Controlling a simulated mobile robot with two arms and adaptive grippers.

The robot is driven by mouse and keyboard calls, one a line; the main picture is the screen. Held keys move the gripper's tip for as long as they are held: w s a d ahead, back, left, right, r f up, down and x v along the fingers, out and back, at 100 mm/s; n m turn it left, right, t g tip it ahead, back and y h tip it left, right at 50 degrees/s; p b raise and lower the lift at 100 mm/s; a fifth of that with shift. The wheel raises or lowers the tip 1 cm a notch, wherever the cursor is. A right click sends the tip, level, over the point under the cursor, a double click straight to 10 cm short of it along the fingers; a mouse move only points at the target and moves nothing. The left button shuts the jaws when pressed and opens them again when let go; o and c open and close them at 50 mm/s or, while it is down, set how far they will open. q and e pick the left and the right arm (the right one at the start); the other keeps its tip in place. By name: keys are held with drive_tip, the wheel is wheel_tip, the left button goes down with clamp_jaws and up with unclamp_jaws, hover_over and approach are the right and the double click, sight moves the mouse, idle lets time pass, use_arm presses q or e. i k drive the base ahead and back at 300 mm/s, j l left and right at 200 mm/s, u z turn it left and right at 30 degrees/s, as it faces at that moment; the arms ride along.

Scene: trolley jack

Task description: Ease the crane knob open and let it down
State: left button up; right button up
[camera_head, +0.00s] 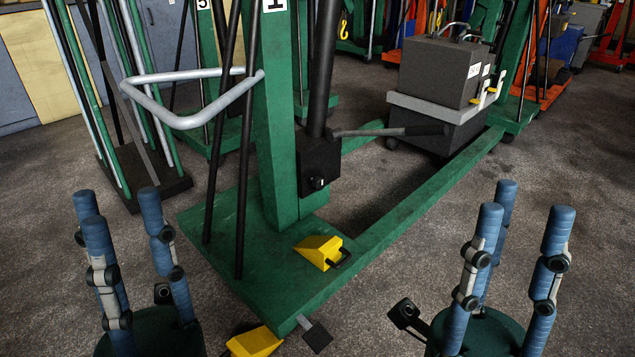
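The green crane (275,130), marked 1, stands on the floor in front of me. A black pump block (320,160) sits at the foot of its dark cylinder (324,70). The small dark knob (317,183) with a light centre is on the front face of that block. A lever with a black grip (420,130) reaches right from the block. My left gripper (122,212) is at the lower left, fingers apart and empty. My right gripper (524,215) is at the lower right, fingers apart and empty. Neither touches the crane or knob.
A yellow wedge (318,250) lies on the crane's green base; another yellow wedge (255,342) is on the floor near its front edge. A silver push bar (180,120) sticks out left. A grey box (440,70) on a cart is behind. Open floor lies right of the base.

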sight(319, 183)
drive_tip(key=i+l+u, duration=0.25)
drive_tip(key=l, duration=0.3)
drive_tip(key=i+l+u, duration=0.2)
drive_tip(key=l, duration=0.4)
drive_tip(key=l+u, duration=0.25)
drive_tip(key=l, duration=0.3)
drive_tip(key=l+u, duration=0.2)
drive_tip(key=l, duration=0.45)
drive_tip(key=i+l+u, duration=0.2)
drive_tip(key=l, duration=0.25)
drive_tip(key=i+l+u, duration=0.2)
drive_tip(key=l, duration=0.25)
drive_tip(key=l+u, duration=0.2)
drive_tip(key=l, duration=0.3)
drive_tip(key=i+l+u, duration=0.55)
drive_tip(key=i+l, duration=0.15)
drive_tip(key=l, duration=0.1)
